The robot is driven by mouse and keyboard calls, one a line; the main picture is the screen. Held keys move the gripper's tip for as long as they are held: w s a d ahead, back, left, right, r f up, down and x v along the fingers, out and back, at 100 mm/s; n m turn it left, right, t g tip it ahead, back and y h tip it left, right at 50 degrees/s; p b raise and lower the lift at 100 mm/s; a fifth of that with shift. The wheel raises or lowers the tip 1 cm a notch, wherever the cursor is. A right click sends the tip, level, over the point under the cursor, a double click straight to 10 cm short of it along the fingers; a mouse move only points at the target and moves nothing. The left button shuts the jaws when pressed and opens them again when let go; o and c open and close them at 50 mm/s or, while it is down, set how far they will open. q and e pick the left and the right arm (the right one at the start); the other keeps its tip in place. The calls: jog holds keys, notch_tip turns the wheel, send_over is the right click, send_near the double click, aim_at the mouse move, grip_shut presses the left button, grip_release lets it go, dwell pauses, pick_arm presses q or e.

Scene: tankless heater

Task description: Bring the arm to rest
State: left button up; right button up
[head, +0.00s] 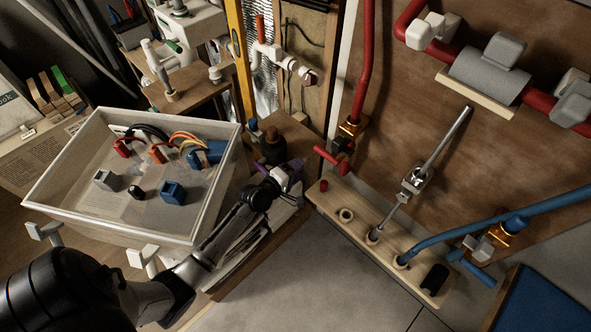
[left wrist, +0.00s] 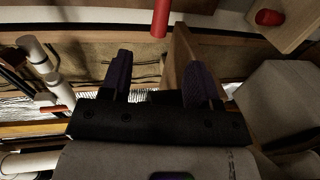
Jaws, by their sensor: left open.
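My left arm comes in from the lower left of the head view. Its black forearm reaches past the front right side of the white-walled tray. My left gripper (head: 287,174), with dark purple fingers, is beside the wooden block that holds dark knobs. In the left wrist view the two fingers of my left gripper (left wrist: 160,80) stand apart with nothing between them. A red rod (left wrist: 161,18) shows beyond the fingers, apart from them. My right gripper is in neither view.
A white tray (head: 60,172) with coloured connectors and wires lies left of my gripper. A wooden rack (head: 388,252) with holes and a metal rod (head: 441,145) standing in it is to the right. Red pipe (head: 365,65) and blue pipe (head: 545,207) run along the wooden board.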

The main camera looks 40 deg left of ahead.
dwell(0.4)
pick_arm(q)
jog(key=s+d+f+m+g+h, duration=0.25)
jog(key=d+m+g, duration=0.2)
jog(key=m, duration=0.55)
jog(key=s+d+r+m+g+y, duration=0.25)
jog(key=s+d+r+m, duration=0.2)
jog(key=s, duration=0.45)
jog(key=s+d+r+m+g+y, duration=0.1)
jog(key=s+d+r+m+g, duration=0.3)
jog(key=s, duration=0.5)
jog(key=s+d+f+m+g+h, duration=0.1)
jog(key=s+d+f, duration=0.2)
jog(key=s+f, duration=0.45)
notch_tip(320, 180, up, 35)
jog(key=s+p, duration=0.2)
jog(key=p, duration=3.1)
jog(key=shift+s+a+r+p, duration=0.15)
jog(key=shift+a+r+p, duration=0.1)
jog(key=shift+p, duration=0.15)
